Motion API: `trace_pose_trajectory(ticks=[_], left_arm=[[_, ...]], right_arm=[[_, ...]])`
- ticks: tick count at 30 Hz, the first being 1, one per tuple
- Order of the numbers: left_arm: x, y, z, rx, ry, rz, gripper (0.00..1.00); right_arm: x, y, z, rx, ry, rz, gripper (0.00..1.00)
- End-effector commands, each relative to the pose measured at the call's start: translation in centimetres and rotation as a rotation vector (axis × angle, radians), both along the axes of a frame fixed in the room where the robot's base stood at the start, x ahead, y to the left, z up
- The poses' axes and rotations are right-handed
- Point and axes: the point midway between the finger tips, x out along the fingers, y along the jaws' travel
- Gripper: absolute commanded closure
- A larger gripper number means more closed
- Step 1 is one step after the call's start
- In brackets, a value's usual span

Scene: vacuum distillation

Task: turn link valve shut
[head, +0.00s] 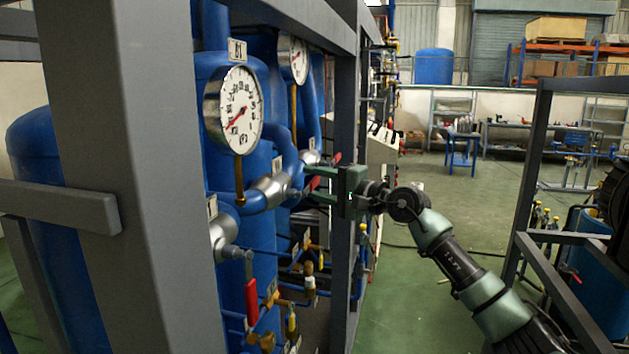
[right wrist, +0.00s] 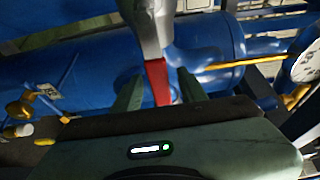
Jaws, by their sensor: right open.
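My right gripper (head: 306,183) is open at the pipework, its two green fingers pointing left. A red valve lever (head: 314,183) lies between the fingers, beside a silver valve body (head: 270,190) on a blue pipe. In the right wrist view, the red lever (right wrist: 158,82) runs from a grey valve part (right wrist: 150,25) down between the two fingers (right wrist: 159,90), with visible gaps on both sides. I cannot tell which valve is the link valve by a label. My left gripper is not in view.
A second red lever (head: 251,302) hangs down nearer me, and another red lever (head: 337,158) sits farther back. Grey frame posts (head: 345,90) stand close to my right gripper. Open green floor (head: 470,205) lies to the right.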

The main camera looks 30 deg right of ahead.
Motion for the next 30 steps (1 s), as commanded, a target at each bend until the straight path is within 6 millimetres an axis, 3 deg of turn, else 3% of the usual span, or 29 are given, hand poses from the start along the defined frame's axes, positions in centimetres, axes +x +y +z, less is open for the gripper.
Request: trace_pose_trajectory(ticks=[2,3,7,30], left_arm=[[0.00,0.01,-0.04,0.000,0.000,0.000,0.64],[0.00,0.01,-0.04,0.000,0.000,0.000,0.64],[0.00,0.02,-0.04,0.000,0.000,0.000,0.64],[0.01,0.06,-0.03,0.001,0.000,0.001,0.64]], right_arm=[[-0.01,0.00,-0.03,0.000,0.000,0.000,0.58],[-0.01,0.00,-0.04,0.000,0.000,0.000,0.64],[-0.03,-0.01,-0.03,0.001,0.000,0.000,1.00],[-0.03,0.03,-0.07,0.001,0.001,0.001,1.00]])
